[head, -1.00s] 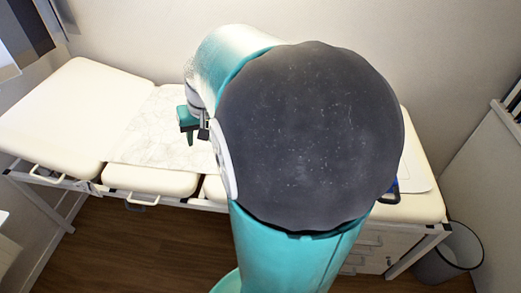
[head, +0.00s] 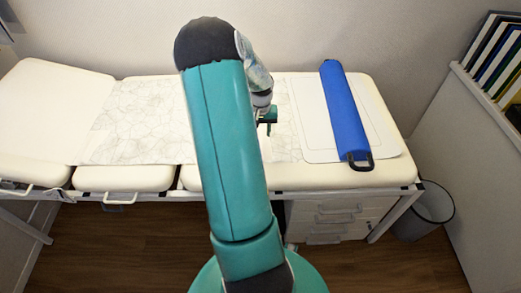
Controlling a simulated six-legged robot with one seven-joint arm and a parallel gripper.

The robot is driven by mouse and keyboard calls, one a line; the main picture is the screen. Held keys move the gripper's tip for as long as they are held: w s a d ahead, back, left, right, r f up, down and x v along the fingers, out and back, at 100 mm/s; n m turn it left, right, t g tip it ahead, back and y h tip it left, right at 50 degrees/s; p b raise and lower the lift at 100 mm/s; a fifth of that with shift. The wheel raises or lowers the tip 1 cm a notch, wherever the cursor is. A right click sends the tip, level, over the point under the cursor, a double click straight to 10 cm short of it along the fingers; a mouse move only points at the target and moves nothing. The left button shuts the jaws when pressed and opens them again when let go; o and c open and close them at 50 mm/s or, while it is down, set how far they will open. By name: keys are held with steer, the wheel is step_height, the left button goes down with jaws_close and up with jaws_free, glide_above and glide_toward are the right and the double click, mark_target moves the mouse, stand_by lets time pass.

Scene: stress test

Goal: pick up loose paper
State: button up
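The loose paper (head: 138,122) is a wide, pale, creased sheet lying across the middle of the cream padded couch (head: 45,100). My arm hides its middle; more of it shows to the right of the arm. My gripper (head: 268,120) has teal parts and shows just right of my arm, over the paper's right part. Whether it touches the paper, and whether its fingers are open or shut, cannot be made out.
A blue roll with black handles (head: 345,110) lies on a white mat (head: 312,120) at the couch's right end. Drawers (head: 322,215) stand below. A grey bin (head: 422,212) is on the floor at right, by a ledge with binders (head: 495,60). The wall is behind.

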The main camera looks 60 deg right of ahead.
step_height(320, 180, down, 9)
steer(key=shift+d+f, duration=0.1)
steer(key=shift+d, duration=0.05)
jaws_close()
stand_by(0.4)
